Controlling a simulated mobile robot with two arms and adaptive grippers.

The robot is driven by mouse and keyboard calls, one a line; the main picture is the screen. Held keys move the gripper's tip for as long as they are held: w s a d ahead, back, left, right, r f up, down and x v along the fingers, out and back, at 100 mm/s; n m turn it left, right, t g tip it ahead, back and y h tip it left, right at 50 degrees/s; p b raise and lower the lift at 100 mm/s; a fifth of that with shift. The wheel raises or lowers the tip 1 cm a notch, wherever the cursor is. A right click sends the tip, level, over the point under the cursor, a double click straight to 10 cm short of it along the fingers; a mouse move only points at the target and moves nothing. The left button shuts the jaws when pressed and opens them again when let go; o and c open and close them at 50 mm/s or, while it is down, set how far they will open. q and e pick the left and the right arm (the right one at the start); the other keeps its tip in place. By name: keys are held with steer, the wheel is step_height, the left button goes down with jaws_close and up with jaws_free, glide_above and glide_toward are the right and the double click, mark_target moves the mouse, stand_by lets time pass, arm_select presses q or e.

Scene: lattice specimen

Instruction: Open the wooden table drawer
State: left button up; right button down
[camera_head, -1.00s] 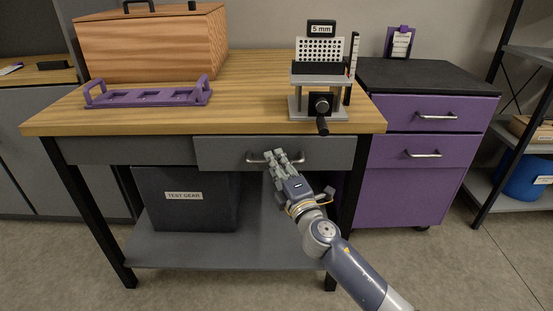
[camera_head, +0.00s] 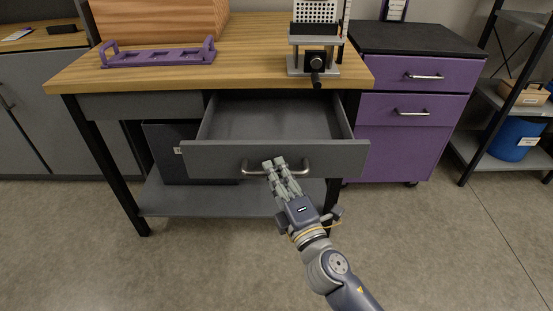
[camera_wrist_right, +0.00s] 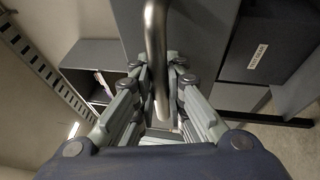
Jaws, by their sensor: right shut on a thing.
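The wooden table (camera_head: 130,78) has a grey drawer (camera_head: 210,160) below its top, at the right of its front. The drawer is pulled well out, and its inside (camera_head: 280,118) looks empty. A metal bar handle (camera_head: 253,170) is on its front. My right gripper (camera_head: 278,165) is shut on the handle near its middle. In the right wrist view the handle (camera_wrist_right: 156,50) runs between the two fingers of the gripper (camera_wrist_right: 161,95). My left gripper is not in view.
A purple rack (camera_head: 160,57) and a test fixture (camera_head: 315,65) stand on the tabletop. A purple cabinet (camera_head: 400,138) with two drawers stands to the right. A dark bin sits on the lower shelf (camera_head: 200,198). The floor in front is clear.

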steer(key=shift+s+f, duration=0.1)
steer(key=shift+s, duration=0.2)
steer(key=c, duration=1.9)
jaws_free()
steer(key=v, duration=1.2)
steer(key=shift+d, duration=0.1)
